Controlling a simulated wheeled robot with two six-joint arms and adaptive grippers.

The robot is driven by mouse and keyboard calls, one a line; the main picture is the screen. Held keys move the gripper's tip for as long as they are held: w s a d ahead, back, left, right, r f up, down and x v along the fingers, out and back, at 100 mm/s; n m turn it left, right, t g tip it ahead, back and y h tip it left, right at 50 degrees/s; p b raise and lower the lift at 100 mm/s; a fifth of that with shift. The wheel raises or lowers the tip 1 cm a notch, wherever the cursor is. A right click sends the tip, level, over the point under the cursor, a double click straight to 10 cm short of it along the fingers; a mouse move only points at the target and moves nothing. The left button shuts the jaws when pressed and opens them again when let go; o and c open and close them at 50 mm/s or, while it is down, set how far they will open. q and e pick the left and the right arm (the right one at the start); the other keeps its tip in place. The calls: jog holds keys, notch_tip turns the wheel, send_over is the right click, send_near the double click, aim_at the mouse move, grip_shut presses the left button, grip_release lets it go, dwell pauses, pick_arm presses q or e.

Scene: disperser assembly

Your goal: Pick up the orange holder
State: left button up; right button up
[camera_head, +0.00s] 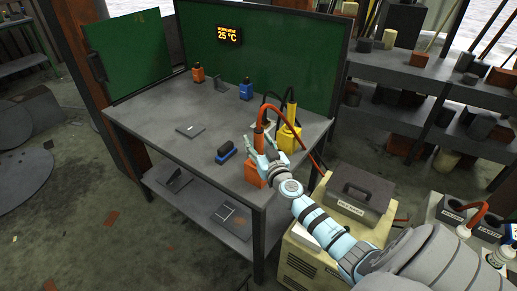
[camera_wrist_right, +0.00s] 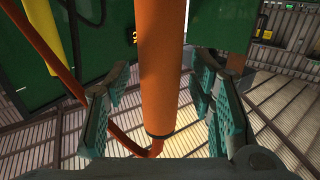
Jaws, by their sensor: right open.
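The orange holder (camera_head: 260,117) stands upright over an orange block (camera_head: 252,176) near the front right corner of the grey table. My right gripper (camera_head: 258,145) is at the orange holder, with its fingers on either side. In the right wrist view the orange holder (camera_wrist_right: 160,85) is a long orange cylinder passing between the open fingers of my right gripper (camera_wrist_right: 160,68). Gaps show between the cylinder and both fingers. An orange cable runs from its end. My left gripper is not in view.
A yellow holder (camera_head: 291,108) in a yellow block (camera_head: 287,138) stands close behind. A blue-and-black brush-like item (camera_head: 225,153) and a flat plate (camera_head: 190,130) lie on the table (camera_head: 160,115). A cream cabinet (camera_head: 305,262) with a dark box (camera_head: 358,192) stands at right.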

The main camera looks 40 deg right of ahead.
jog(key=shift+w+f, duration=0.1)
jog(key=shift+w, duration=0.1)
jog(key=shift+s, duration=0.2)
jog(key=c, duration=0.7)
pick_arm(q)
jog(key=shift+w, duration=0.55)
pick_arm(e)
grip_shut()
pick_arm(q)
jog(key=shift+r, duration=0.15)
pick_arm(e)
jog(key=shift+r, duration=0.25)
